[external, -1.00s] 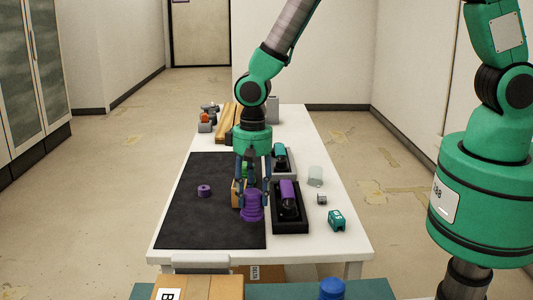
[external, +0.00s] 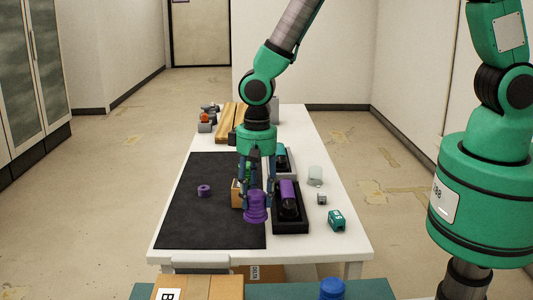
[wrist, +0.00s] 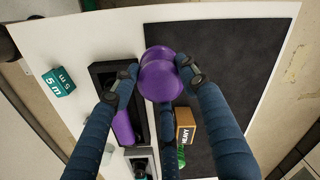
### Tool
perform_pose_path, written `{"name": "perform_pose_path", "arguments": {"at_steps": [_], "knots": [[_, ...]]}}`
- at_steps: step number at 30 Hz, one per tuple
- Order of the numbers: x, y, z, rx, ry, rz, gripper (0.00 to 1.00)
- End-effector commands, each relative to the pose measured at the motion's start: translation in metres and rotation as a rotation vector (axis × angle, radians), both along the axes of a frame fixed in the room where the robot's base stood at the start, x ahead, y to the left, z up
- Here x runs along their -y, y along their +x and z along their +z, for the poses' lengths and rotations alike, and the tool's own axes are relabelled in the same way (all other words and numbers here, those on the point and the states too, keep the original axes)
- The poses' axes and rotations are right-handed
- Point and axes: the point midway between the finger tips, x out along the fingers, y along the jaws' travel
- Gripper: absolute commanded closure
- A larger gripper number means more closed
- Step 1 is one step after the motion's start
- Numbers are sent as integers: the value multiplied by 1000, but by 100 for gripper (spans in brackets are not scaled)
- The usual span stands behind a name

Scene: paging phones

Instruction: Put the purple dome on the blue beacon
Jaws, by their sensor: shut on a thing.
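The purple dome (external: 256,207) is in my gripper (external: 256,196), over the right part of the dark mat. In the wrist view the dome (wrist: 160,78) sits between the fingertips of my gripper (wrist: 160,76), which is shut on it. I cannot tell exactly how far it is above the mat. A blue rounded thing (external: 332,289), likely the blue beacon, stands on a teal surface at the bottom edge of the external view. Its lower part is cut off. It does not show in the wrist view.
The dark mat (external: 190,225) covers the table's left front and holds a purple ring (external: 204,190). A black tray (external: 291,226) with a purple item (external: 288,190) lies right of the dome. A small orange box (wrist: 185,118) is close by. A cardboard box (external: 195,290) stands in front.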

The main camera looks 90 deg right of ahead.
Motion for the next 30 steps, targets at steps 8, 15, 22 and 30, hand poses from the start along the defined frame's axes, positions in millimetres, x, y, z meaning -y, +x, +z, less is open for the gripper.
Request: {"name": "perform_pose_path", "arguments": {"at_steps": [8, 15, 22, 30], "knots": [[-65, -39, 23, 1, 0, 44, 84], [-124, -92, 44, 0, -1, 88, 84], [-171, -149, 61, 1, -1, 130, 84], [-209, -222, 74, 0, 0, 179, 84]]}}
